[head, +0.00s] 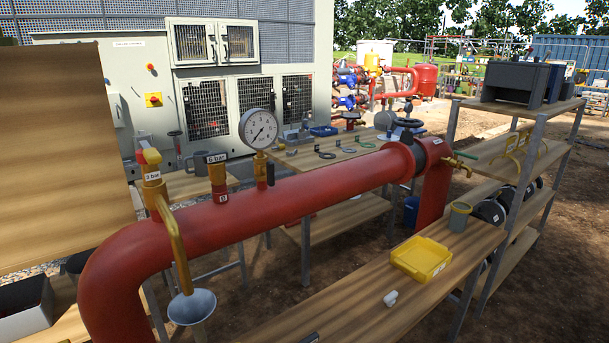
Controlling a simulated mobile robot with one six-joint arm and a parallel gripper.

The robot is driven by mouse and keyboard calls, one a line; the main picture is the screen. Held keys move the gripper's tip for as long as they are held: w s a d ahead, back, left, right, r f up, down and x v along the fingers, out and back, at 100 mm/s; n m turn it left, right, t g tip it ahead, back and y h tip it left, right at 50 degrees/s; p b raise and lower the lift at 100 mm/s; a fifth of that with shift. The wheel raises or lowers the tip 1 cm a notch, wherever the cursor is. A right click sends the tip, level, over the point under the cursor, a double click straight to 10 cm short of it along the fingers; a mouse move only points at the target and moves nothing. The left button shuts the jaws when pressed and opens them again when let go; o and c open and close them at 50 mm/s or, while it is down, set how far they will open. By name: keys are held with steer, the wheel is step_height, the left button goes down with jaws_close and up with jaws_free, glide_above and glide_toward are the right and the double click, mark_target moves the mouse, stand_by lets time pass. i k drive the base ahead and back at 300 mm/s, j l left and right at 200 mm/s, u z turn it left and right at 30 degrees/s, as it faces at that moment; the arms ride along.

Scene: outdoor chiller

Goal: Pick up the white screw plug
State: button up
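The white screw plug (391,298) is small and appears to lie on its side on the wooden bench (345,318) at the lower right of the head view. It is in front of the yellow tray (407,271), a short gap from it. Nothing covers the plug. My gripper is not in view.
A large red pipe (300,199) runs across behind the bench, with a gauge (259,128) and a yellow bent tube ending in a grey funnel (192,306). Metal-framed shelves (535,113) stand right.

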mark_target(390, 299)
steer(key=i+l+u, duration=0.55)
steer(key=i+l, duration=0.25)
steer(key=l, duration=0.2)
